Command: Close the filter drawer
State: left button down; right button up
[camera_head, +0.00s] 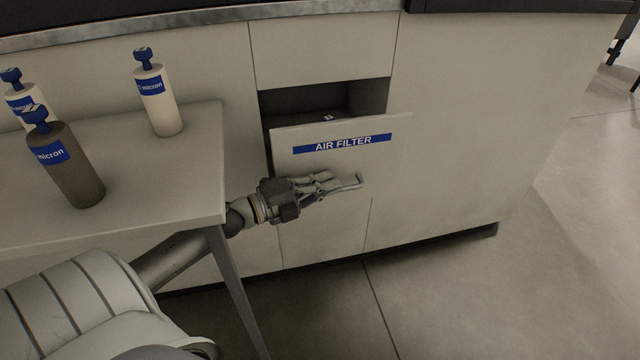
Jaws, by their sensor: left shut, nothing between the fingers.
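The filter drawer (343,158) has a pale front with a blue "AIR FILTER" label. It stands pulled out of the cabinet (450,110), and a dark gap shows above and behind its front. Only a little of the inside is visible. My left gripper (358,182) is in front of the drawer's front, just below the label, with its fingers pointing right. It is shut and empty. I cannot tell whether it touches the drawer front. My right gripper is not in view.
A side table (205,150) stands left of the drawer, with its edge close to my left wrist. On it are two white bottles (158,100) (22,100) and a dark bottle (68,170), all with blue tops. The floor (520,290) at the right is clear.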

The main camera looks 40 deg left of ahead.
pick_arm(q)
jog(key=shift+a, duration=0.1)
jog(key=w+a+b, duration=0.1)
jog(key=w+a, duration=0.1)
jog(key=a, duration=0.1)
jog(key=w+a+b, duration=0.1)
jog(key=w+a, duration=0.2)
jog(key=shift+w+a+f, duration=0.1)
jog(key=shift+w+a, duration=0.05)
jog(key=shift+w, duration=0.15)
jog(key=shift+w+a, duration=0.25)
jog(key=shift+a, duration=0.1)
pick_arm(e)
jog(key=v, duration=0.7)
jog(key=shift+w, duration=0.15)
pick_arm(q)
jog(key=shift+s, duration=0.15)
